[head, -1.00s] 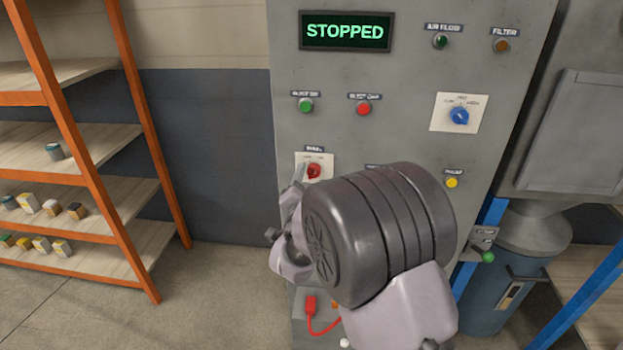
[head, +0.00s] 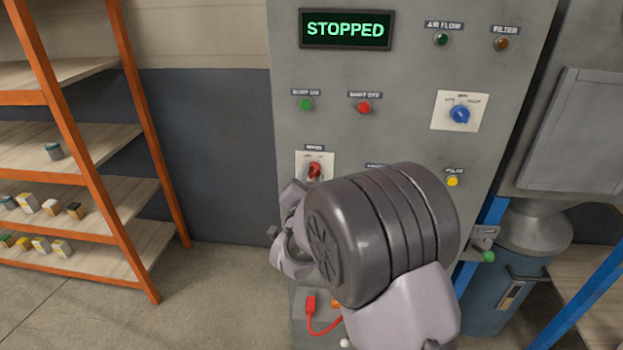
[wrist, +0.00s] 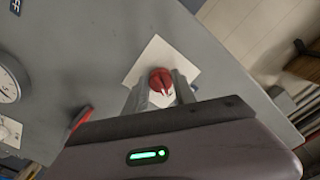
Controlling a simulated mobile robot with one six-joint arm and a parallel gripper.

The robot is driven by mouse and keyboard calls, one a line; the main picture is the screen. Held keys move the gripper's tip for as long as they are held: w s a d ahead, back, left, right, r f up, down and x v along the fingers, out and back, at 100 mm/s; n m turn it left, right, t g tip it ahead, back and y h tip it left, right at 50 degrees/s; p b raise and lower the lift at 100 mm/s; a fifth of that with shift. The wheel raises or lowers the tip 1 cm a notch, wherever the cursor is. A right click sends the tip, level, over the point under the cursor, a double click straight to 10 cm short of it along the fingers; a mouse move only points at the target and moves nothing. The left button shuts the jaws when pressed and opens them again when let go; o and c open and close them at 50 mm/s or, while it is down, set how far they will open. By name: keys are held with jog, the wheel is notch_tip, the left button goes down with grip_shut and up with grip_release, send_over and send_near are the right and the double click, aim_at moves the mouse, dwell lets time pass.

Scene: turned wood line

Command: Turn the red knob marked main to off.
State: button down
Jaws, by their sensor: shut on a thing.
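The red knob (head: 315,170) sits on a white plate (head: 328,160) on the grey panel, under a small label, in the head view. In the wrist view the red knob (wrist: 161,82) lies between the two fingers of my gripper (wrist: 160,92), which is shut on it. A pale pointer mark shows on the knob there. In the head view my wrist and arm hide the fingertips and the panel below the knob. The plate's lettering is too small to read surely.
A display (head: 346,30) reads STOPPED. A green button (head: 306,104), a red button (head: 364,106), a blue knob (head: 460,114) and a yellow button (head: 453,181) are on the panel. A red plug with a cable (head: 311,305) is low down. Orange shelving (head: 140,140) stands left.

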jog(key=n+b, duration=0.2)
jog(key=n, duration=0.3)
jog(key=shift+f+b, duration=0.1)
jog(key=shift+b, duration=0.25)
jog(key=n, duration=0.6)
jog(key=shift+d, duration=0.15)
dwell(0.3)
jog(key=c, duration=1)
grip_release()
jog(key=s, duration=0.5)
jog(key=s+p, duration=0.1)
jog(key=s, duration=1.1)
jog(key=shift+s+a, duration=0.2)
jog(key=shift+a, duration=0.05)
